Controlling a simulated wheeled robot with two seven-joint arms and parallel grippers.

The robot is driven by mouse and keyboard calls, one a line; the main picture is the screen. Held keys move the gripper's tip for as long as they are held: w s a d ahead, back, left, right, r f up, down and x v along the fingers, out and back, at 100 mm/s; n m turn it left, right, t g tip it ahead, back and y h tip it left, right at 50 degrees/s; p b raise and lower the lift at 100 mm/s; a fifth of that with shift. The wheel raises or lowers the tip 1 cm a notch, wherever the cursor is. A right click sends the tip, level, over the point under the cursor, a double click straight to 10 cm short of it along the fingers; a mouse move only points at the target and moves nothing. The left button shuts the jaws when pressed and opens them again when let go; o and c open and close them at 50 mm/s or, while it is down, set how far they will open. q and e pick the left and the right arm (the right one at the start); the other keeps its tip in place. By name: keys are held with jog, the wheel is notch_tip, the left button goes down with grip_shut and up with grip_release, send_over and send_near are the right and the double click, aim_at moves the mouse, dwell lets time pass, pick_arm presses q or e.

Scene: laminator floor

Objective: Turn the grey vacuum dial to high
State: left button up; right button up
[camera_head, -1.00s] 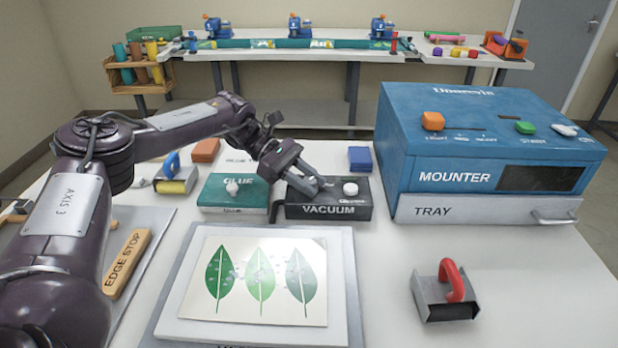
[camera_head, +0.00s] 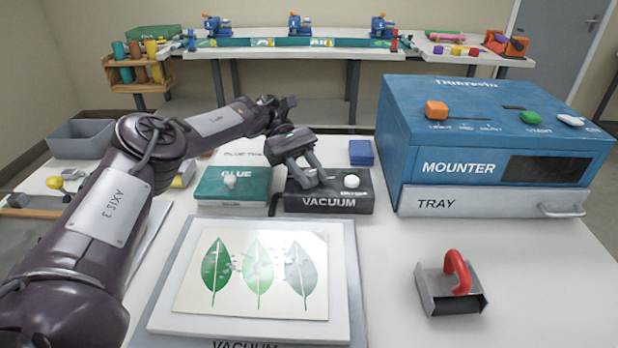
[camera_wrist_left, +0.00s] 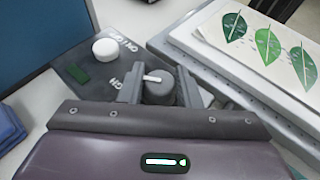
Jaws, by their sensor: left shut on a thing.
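The black vacuum box (camera_head: 335,203) stands behind the white vacuum plate with the leaf sheet. It also shows in the left wrist view (camera_wrist_left: 75,75). The grey vacuum dial (camera_wrist_left: 160,90), with a white pointer line, sits on the box top in the wrist view; in the head view my gripper hides it. My left gripper (camera_head: 312,180) reaches down onto the left part of the box, its fingers shut on the dial's two sides. A round white button (camera_head: 351,181) is on the box right of the gripper. My right gripper is not in view.
The green glue box (camera_head: 235,192) stands just left of the vacuum box. The blue mounter (camera_head: 400,150) is to the right. The vacuum plate (camera_head: 170,320) lies in front. A roller with a red handle (camera_head: 456,270) lies at front right, with clear table around it.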

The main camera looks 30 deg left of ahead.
pick_arm(q)
jog(key=shift+s+f, duration=0.1)
jog(key=shift+f, duration=0.05)
dwell(0.3)
jog(key=o, duration=1)
jog(key=shift+d, duration=0.1)
jog(key=shift+c, duration=0.2)
